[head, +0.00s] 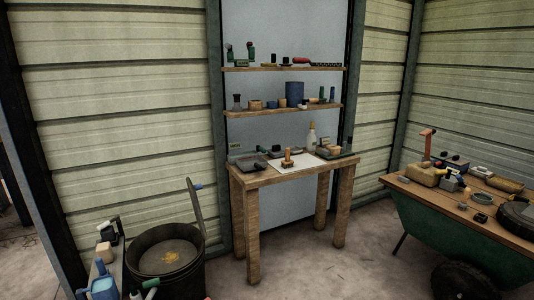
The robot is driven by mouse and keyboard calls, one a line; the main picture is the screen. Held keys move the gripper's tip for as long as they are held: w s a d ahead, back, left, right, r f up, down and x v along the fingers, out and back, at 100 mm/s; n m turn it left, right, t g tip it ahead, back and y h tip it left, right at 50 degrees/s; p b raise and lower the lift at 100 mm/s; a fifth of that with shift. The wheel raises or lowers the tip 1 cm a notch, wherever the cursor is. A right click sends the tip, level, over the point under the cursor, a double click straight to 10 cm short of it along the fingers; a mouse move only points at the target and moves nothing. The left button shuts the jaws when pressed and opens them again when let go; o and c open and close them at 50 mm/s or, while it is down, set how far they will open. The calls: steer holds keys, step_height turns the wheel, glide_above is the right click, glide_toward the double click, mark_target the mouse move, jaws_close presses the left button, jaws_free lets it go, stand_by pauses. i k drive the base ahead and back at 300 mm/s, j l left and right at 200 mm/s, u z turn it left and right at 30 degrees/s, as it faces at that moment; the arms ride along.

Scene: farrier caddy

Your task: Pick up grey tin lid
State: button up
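I cannot single out the grey tin lid with certainty. A small flat grey round piece (481,197) lies on the wooden top of the green cart at the right, and it may be the lid. Another small grey piece (480,217) lies near the front edge of that same top. Both are too small to tell apart clearly. My gripper is not in view.
The green cart (430,225) has a cluttered top with a tan block and a black round item. A wooden table (251,184) stands at the centre below two loaded shelves. A black bucket (190,272) stands front left. Concrete floor between table and cart is clear.

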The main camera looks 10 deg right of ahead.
mark_target(276, 149)
steer(key=u, duration=0.4)
steer(key=i+l+u, duration=0.15)
steer(key=u, duration=0.6)
steer(key=l+u, duration=0.15)
steer(key=u, duration=0.25)
steer(key=i+l+u, duration=0.1)
steer(key=l+u, duration=0.7)
steer(key=i+l, duration=0.1)
steer(key=l, duration=0.85)
steer(key=i+l+u, duration=0.1)
steer(key=l, duration=0.8)
steer(key=l+z, duration=0.3)
steer(key=l, duration=0.3)
steer(key=l+z, duration=0.25)
steer(key=l, duration=0.3)
steer(key=i+l+z, duration=0.1)
steer(key=l+z, duration=0.2)
steer(key=l, duration=0.3)
steer(key=i+l+z, duration=0.1)
steer(key=l+z, duration=0.35)
